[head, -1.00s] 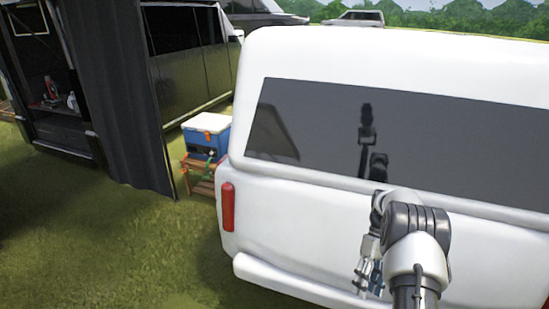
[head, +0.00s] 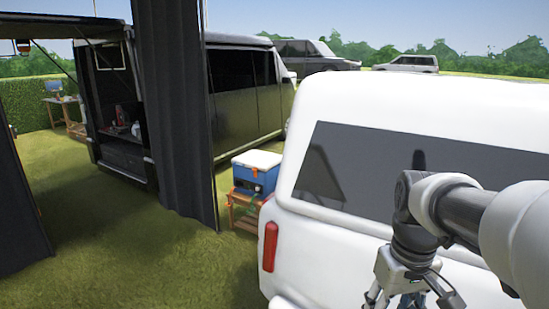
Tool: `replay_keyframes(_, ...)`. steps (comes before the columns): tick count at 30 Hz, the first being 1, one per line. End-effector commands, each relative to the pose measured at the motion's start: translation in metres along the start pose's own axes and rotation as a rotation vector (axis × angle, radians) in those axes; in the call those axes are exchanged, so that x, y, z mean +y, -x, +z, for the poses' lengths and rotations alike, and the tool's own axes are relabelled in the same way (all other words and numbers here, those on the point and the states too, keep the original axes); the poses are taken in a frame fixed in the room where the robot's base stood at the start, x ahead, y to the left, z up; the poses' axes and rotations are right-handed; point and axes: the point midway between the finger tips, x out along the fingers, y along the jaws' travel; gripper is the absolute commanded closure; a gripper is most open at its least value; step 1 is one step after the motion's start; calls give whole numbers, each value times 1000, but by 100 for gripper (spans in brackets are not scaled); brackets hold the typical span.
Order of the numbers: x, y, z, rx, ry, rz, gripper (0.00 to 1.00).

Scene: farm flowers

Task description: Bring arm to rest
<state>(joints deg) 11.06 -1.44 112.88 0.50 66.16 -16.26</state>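My arm reaches in from the right edge of the head view, bent at the elbow, with its end hanging down. My gripper (head: 412,296) is at the bottom edge, in front of the white vehicle (head: 345,229). Its fingertips are cut off by the frame, so I cannot tell whether it is open or shut. A small dark blue patch shows between the finger linkages. I cannot tell whether it is part of the gripper or something held.
A blue cooler with a white lid (head: 256,173) stands on a wooden stand (head: 243,212) left of the white vehicle. A dark curtain (head: 177,120) hangs by a dark van (head: 241,90). Open grass (head: 150,255) lies at lower left. Other vehicles stand behind.

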Motion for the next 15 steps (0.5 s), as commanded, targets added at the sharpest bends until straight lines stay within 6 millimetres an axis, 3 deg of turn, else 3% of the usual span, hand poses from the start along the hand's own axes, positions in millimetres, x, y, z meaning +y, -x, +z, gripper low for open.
replay_keyframes(7,-43,21,63,167,-34,30,56)
replay_keyframes(15,-71,12,118,318,-73,26,56)
